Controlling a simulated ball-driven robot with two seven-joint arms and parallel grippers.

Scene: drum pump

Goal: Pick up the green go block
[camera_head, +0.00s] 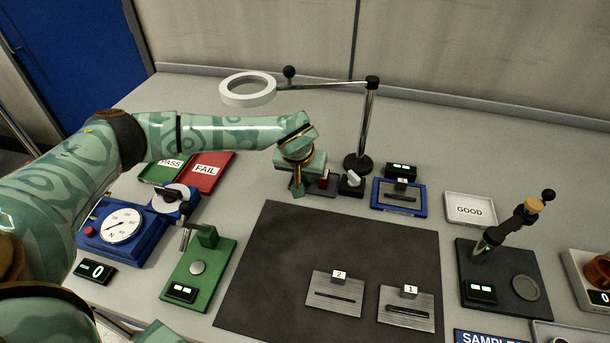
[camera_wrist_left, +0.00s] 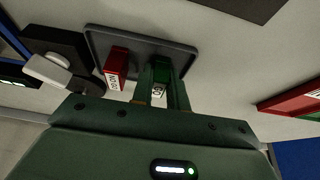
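The green go block (camera_wrist_left: 158,91), with a white GO label, is at the dark grey tray (camera_wrist_left: 185,50) in the left wrist view. The fingers of my left gripper (camera_wrist_left: 161,88) are on either side of it; whether they press on it I cannot tell. The red NO GO block (camera_wrist_left: 117,62) stands just left of the fingers, apart from them. In the head view my left gripper (camera_head: 298,188) points down at the tray (camera_head: 322,189), beside the red block (camera_head: 324,178), and hides the green block. My right gripper is not in view.
A lamp ring (camera_head: 248,89) on a stand (camera_head: 367,120) reaches over near my left wrist. A black switch with a white lever (camera_head: 352,181) stands right of the tray. Red FAIL (camera_head: 208,170) and green PASS (camera_head: 164,170) trays lie left. The dark mat (camera_head: 300,245) in front is partly clear.

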